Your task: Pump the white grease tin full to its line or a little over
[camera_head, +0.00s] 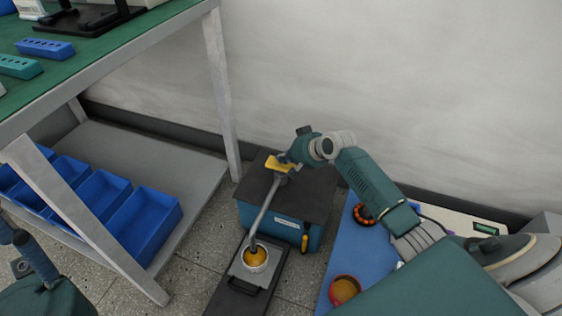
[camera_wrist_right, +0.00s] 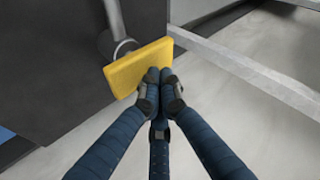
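The white grease tin (camera_head: 255,258) stands on a dark tray in front of the blue pump box, under the end of the bent metal spout (camera_head: 264,210). Yellow-orange grease (camera_head: 256,257) shows inside it; I cannot make out the line. The yellow pump handle (camera_head: 279,165) is on top of the box and shows large in the right wrist view (camera_wrist_right: 137,68). My right gripper (camera_wrist_right: 160,76) has its fingertips together at the handle's edge; whether they grip or only press it is unclear. My left arm (camera_head: 40,275) shows at the lower left, its fingertips not in view.
A blue surface (camera_head: 345,250) at the right holds an orange-filled red tin (camera_head: 344,289) and a dark ring with orange parts (camera_head: 364,215). A green-topped workbench (camera_head: 110,45) with blue bins (camera_head: 140,230) on its lower shelf stands left. The wall is close behind the pump.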

